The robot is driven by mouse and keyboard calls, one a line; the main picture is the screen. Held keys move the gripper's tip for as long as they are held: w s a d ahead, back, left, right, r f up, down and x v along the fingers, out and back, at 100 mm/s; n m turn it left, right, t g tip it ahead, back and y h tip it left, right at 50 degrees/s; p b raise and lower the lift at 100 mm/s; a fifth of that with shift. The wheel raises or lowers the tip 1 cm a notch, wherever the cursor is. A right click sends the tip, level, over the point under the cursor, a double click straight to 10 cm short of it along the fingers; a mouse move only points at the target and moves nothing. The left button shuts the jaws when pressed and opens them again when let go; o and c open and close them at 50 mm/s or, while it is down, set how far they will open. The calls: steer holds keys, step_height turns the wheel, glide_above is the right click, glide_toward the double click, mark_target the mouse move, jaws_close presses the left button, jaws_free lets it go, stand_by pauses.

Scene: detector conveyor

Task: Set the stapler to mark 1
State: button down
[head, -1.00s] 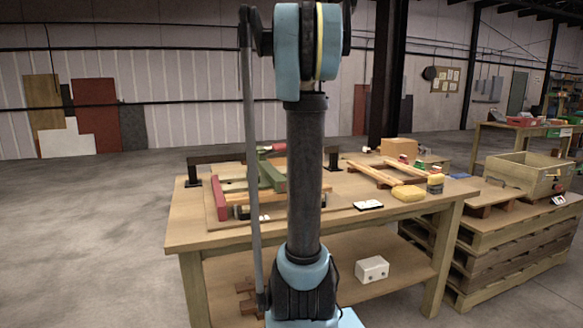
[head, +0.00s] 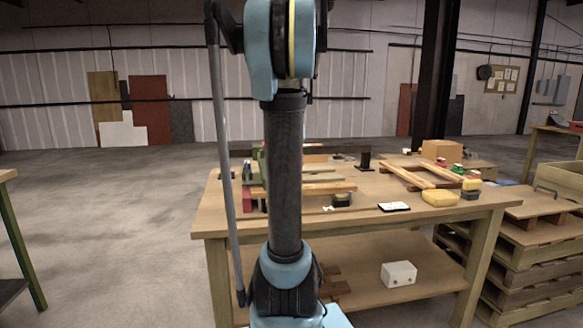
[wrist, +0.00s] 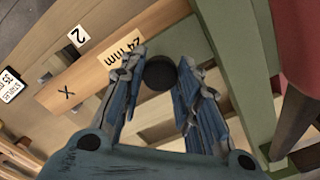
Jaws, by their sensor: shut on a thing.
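In the wrist view, my gripper (wrist: 158,74) has its two blue fingers closed around a dark round piece (wrist: 160,72), seen end-on between the fingertips. I cannot tell whether this piece belongs to the stapler. In the head view, my arm hides the gripper and part of the wooden and green frame (head: 256,165) on the workbench (head: 420,213).
A small dark box (head: 341,200), white card (head: 394,207), yellow block (head: 439,198) and wooden frame (head: 425,175) are on the bench. A white box (head: 398,274) is on its lower shelf. Stacked pallets (head: 500,262) stand right. Another table (head: 15,240) is at far left.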

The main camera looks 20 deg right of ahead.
steer(key=shift+w+r, duration=0.1)
steer(key=shift+w, duration=0.1)
steer(key=c, duration=1.2)
jaws_free()
steer(key=shift+s, duration=0.1)
step_height(320, 180, up, 12)
steer(key=shift+f, duration=0.1)
